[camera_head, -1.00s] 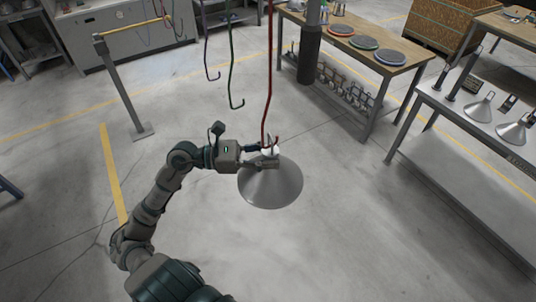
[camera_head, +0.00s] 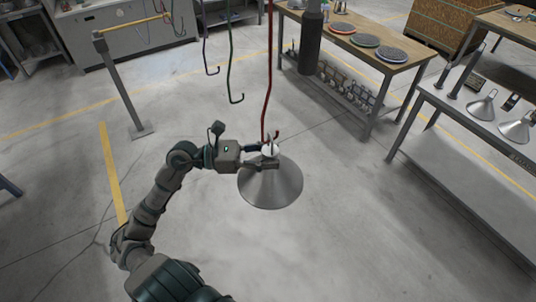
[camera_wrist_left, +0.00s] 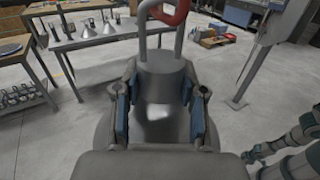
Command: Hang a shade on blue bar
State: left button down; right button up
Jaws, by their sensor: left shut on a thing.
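A grey cone-shaped metal shade (camera_head: 270,186) hangs low in the middle of the head view. My left gripper (camera_head: 268,156) is shut on its narrow neck. In the left wrist view, the blue finger pads stand on both sides of the shade's neck (camera_wrist_left: 162,82). A thin grey loop rises from the neck, and the red bar's hook (camera_wrist_left: 168,12) overlaps it; I cannot tell how they engage. The red bar (camera_head: 268,70) comes down to the shade. The blue bar (camera_head: 205,45) hangs empty further left, with a hooked end. My right gripper is not in view.
An empty green bar (camera_head: 230,65) hangs between the blue and red bars. A grey post (camera_head: 118,85) stands on the left. A wooden-topped table (camera_head: 400,68) with round discs is behind right. More shades (camera_head: 482,108) lie on a right-hand table. Floor around the shade is clear.

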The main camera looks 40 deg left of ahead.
pick_arm(q)
jog(key=shift+f, duration=0.25)
jog(key=c, duration=0.6)
grip_release()
jog(key=shift+a, duration=0.1)
